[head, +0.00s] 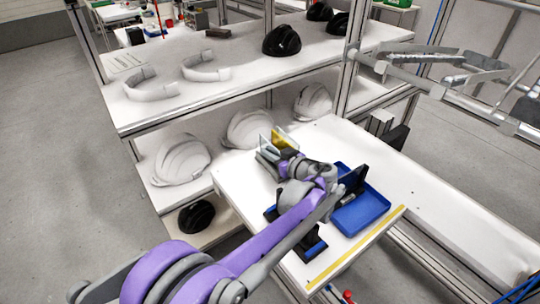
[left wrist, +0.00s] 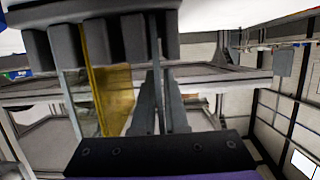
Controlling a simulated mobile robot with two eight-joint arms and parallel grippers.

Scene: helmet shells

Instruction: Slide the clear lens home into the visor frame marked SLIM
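My left gripper (head: 272,150) is at the slotted rack at the table's far left end. In the left wrist view its two grey fingers (left wrist: 160,100) stand close together, on either side of a thin edge-on pane (left wrist: 154,45). I cannot tell whether they press on it. A yellow lens (left wrist: 108,85) stands in the dark rack (left wrist: 60,45), and it also shows in the head view (head: 284,138). A clear pane (left wrist: 78,102) stands left of it. I can read no SLIM mark, so I cannot tell which visor frame bears it. My right gripper is out of view.
A blue tray (head: 360,212) lies on the white table (head: 425,205), beside a dark upright stand (head: 354,180). White curved bands (head: 150,88) and black helmet shells (head: 281,40) sit on the upper shelf. White helmet shells (head: 182,160) stand below. The table's right part is clear.

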